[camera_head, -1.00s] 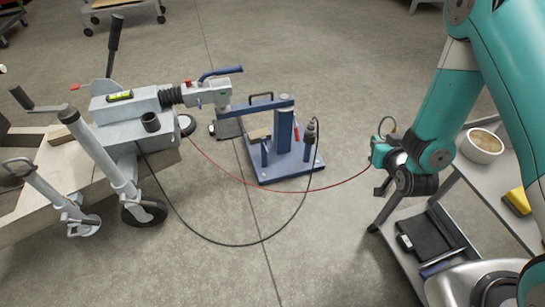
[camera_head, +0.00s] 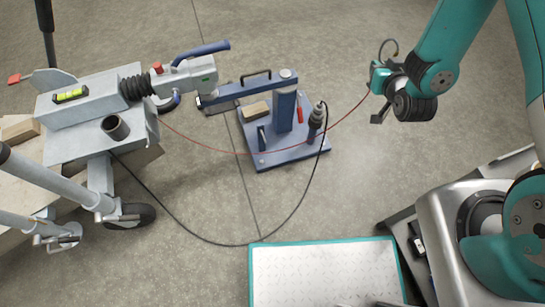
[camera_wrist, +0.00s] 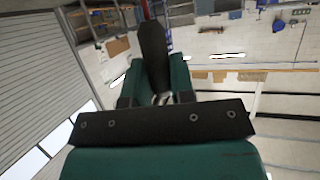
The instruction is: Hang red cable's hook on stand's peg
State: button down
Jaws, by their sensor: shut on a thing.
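My gripper (camera_head: 379,78) is at the right of the head view, to the right of the stand and apart from it. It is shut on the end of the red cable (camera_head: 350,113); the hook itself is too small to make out. In the wrist view a dark upright piece (camera_wrist: 154,50) shows between the teal fingers. The red cable sags left from my gripper across the stand to the trailer coupling. The blue stand (camera_head: 285,112) has a base plate, a post and an arm. A short blue upright (camera_head: 262,138) on the plate may be the peg; I cannot tell.
A black cable (camera_head: 190,222) loops over the floor from the trailer frame (camera_head: 85,130) to a plug (camera_head: 317,116) on the stand. A red-handled tool (camera_head: 300,108) and a tan block (camera_head: 257,110) are at the stand. Floor between stand and gripper is clear.

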jog(key=s+a+f+n+g+y+b, duration=0.1)
jog(key=s+a+f+n+y+b, duration=0.15)
jog(key=a+f+b, duration=1.05)
jog(key=s+a+f+n+g+y+b, duration=0.2)
jog(key=a+f+b, duration=0.5)
jog(key=f, duration=1.2)
jog(key=s+a+f+n+y+b, duration=0.1)
jog(key=a+f+n+y+b, duration=0.15)
jog(key=a+f+b, duration=0.8)
jog(key=shift+y, duration=0.3)
jog(key=shift+w+d+f+b, duration=0.1)
jog(key=shift+w+f+b, duration=1)
jog(key=shift+w+b, duration=0.5)
jog(key=shift+w+a+f+b, duration=0.1)
jog(key=shift+w+f+b, duration=1.15)
jog(key=shift+w, duration=0.45)
jog(key=shift+w+d+f+b, duration=0.1)
jog(key=shift+w+f+b, duration=0.85)
jog(key=shift+w+b, duration=0.7)
jog(key=c, duration=0.9)
grip_release()
